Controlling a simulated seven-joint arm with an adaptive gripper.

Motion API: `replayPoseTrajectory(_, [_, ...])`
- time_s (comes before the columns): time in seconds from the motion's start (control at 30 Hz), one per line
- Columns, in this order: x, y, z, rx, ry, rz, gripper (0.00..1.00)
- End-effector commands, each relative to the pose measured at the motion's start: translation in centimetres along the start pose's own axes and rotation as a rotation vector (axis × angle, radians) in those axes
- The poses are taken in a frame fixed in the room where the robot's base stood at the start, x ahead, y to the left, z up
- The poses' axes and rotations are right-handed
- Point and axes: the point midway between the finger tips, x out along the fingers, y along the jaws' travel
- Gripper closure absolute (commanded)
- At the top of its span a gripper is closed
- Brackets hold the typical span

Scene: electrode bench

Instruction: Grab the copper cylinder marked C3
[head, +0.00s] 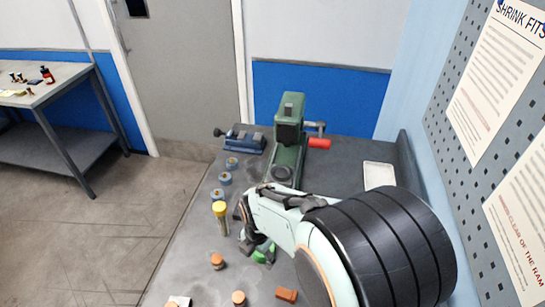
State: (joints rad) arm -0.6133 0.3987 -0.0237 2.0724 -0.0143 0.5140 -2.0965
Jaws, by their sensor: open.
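No marking is readable on either, so I cannot tell which is C3. My gripper (254,246) is low over the bench, to the right of and slightly beyond the first cylinder. It is open, and its fingers are partly hidden by my arm. A green object (264,253) shows beside the fingers; I cannot tell what it is.
A yellow-topped upright tool (220,211) stands close left of my gripper. A green press (288,130), blue vise (246,143) and pale tray (379,176) stand farther back.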

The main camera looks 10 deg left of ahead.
Motion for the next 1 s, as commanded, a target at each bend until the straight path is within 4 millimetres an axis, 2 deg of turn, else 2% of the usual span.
replayPoseTrajectory(0.03, [2.0, 0.2, -2.1, -0.054, 0.033, -0.046, 0.37])
replayPoseTrajectory(0.1, [4.0, 0.1, -4.5, -0.111, 0.065, -0.094, 0.37])
replayPoseTrajectory(0.2, [5.4, -0.2, -6.6, -0.165, 0.088, -0.133, 0.37])
replayPoseTrajectory(0.33, [6.4, -0.2, -7.2, -0.179, 0.090, -0.133, 0.37])
replayPoseTrajectory(0.6, [10.6, -0.8, -7.4, -0.176, 0.090, -0.132, 0.37])
replayPoseTrajectory(0.7, [11.5, -0.9, -7.5, -0.176, 0.090, -0.131, 0.37])
replayPoseTrajectory(1.0, [11.9, -1.0, -7.5, -0.175, 0.089, -0.129, 0.37])
